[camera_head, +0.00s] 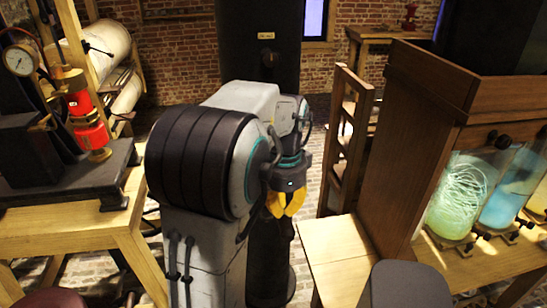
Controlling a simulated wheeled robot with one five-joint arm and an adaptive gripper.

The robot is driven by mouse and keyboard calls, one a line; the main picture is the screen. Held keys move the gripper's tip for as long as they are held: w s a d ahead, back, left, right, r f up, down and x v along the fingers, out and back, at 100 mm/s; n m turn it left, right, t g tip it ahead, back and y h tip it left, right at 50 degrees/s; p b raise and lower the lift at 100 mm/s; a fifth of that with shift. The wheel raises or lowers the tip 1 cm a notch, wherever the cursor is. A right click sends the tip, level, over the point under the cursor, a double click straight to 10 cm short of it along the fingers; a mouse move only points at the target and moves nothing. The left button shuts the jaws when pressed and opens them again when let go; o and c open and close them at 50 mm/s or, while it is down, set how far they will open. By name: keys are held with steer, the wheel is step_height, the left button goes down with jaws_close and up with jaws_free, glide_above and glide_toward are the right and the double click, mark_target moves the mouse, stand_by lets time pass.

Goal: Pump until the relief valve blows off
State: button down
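An apparatus with a round white pressure gauge (20,60) and red-and-brass fittings (88,120) stands at the left on a black base plate (62,182). It may be the pump. I cannot tell which part is the relief valve or the pump handle. My gripper (285,206), with yellow fingers, hangs pointing down in the middle of the picture, well to the right of the apparatus. It touches nothing that I can see. The gap between its fingers is too small to read, and my arm hides part of the scene behind it.
A wooden table (130,240) carries the apparatus. At the right, a wooden cabinet (420,130) and glass jars (462,195) with glowing green and blue contents stand on a bench (340,250). A wooden ladder-like frame (350,130) stands beside the cabinet.

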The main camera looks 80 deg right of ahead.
step_height(320, 180, up, 9)
steer(key=p, duration=0.6)
steer(key=shift+f, duration=0.2)
steer(key=shift+r, duration=0.65)
steer(key=shift+r, duration=2)
